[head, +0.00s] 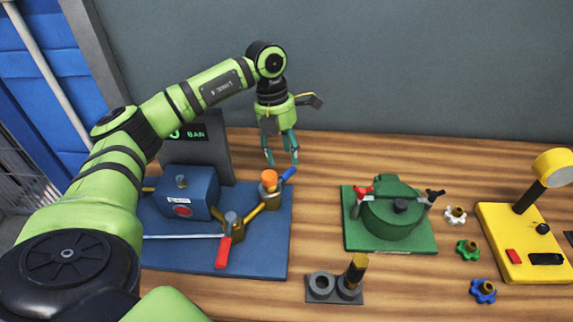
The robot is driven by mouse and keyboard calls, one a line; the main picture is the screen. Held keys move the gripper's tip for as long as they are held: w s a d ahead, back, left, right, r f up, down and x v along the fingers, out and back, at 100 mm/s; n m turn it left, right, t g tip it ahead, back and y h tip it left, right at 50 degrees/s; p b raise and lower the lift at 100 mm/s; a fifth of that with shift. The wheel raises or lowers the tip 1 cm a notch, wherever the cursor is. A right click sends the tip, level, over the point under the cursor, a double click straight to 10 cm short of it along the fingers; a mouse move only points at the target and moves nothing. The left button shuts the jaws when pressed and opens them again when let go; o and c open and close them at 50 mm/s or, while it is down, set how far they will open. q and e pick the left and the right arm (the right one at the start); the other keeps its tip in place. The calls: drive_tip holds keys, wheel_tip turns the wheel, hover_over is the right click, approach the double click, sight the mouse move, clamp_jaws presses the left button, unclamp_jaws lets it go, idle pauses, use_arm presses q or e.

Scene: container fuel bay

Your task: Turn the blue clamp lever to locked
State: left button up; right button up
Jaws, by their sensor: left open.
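The blue clamp lever (288,174) is a short blue handle beside an orange-capped brass fitting (269,185) on the blue base plate (270,258). It points up and to the right, away from the fitting. My left gripper (282,161) hangs fingers-down just above the lever and is open, with its fingertips apart. I cannot tell whether the fingers touch the lever. My right gripper is not in view.
The plate also holds a blue box (188,193) and a red-handled lever (223,252). A green lidded vessel (393,217), a grey two-hole block (322,287), several knobs (468,249) and a yellow stand (500,232) lie to the right. A display panel (212,150) stands behind.

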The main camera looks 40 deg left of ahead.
sight(288, 174)
use_arm(q)
drive_tip(key=f, duration=0.1)
drive_tip(key=f+p, duration=0.1)
drive_tip(key=f, duration=0.1)
drive_tip(key=shift+s+d+f, duration=0.15)
drive_tip(key=shift+d, duration=0.2)
drive_tip(key=shift+f, duration=0.25)
drive_tip(key=shift+d+f, duration=0.1)
drive_tip(key=shift+f, duration=0.05)
clamp_jaws()
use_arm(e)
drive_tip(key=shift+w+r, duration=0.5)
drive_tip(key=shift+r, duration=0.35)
